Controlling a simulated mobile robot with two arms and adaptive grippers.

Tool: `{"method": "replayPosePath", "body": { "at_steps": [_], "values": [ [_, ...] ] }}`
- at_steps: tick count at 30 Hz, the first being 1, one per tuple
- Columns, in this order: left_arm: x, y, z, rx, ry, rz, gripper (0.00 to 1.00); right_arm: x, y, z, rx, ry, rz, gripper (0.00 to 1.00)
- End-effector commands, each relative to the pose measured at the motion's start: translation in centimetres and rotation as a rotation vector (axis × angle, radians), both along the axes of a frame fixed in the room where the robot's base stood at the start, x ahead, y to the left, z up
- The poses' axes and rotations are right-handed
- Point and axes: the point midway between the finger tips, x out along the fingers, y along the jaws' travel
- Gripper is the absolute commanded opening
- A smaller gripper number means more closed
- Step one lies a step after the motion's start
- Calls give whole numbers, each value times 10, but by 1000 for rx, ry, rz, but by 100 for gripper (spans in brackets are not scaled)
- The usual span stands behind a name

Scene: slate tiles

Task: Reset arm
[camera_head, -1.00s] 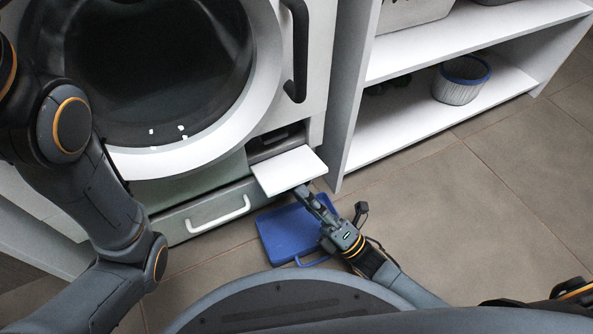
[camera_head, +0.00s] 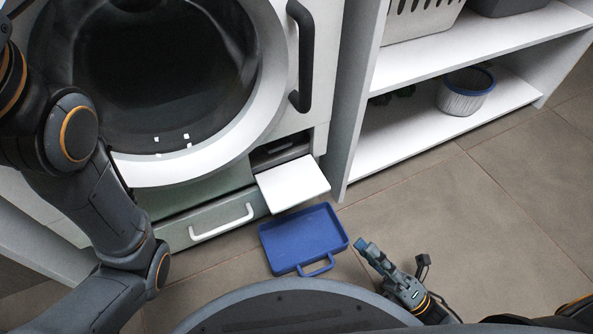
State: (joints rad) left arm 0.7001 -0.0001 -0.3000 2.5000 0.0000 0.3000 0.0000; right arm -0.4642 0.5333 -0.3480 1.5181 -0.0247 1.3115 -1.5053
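My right gripper (camera_head: 368,250) is low at the bottom right of centre, above the tiled floor. It is just right of a blue tray with a handle (camera_head: 300,238) and apart from it. Its fingertips look close together with nothing clear between them, but the gap is too small to judge. My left arm (camera_head: 95,205) comes in along the left side of the picture; its gripper is out of view.
A white front-loading machine (camera_head: 207,160) has a small white flap (camera_head: 292,183) standing open. A drawer with a white handle (camera_head: 222,221) is below. White shelves (camera_head: 430,138) hold a blue-rimmed filter (camera_head: 466,92) and a basket (camera_head: 424,17). Tiled floor (camera_head: 480,215) is clear at right.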

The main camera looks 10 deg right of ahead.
Motion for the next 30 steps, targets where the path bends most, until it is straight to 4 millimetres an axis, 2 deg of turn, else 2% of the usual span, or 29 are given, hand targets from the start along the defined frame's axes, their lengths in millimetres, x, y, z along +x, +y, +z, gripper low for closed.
{"method": "replayPosePath", "body": {
  "at_steps": [20, 23, 30],
  "values": [
    [0, 0, 2, 0, 0, 0, 0, -4, -4, 2, 1, -1, 0, 32],
    [0, 0, 12, 0, 0, 0, 0, -4, -4, 13, 1, -1, 0, 32],
    [0, 0, 50, 0, 0, 0, 0, -4, -4, 51, 1, -1, 0, 32]
  ]
}}
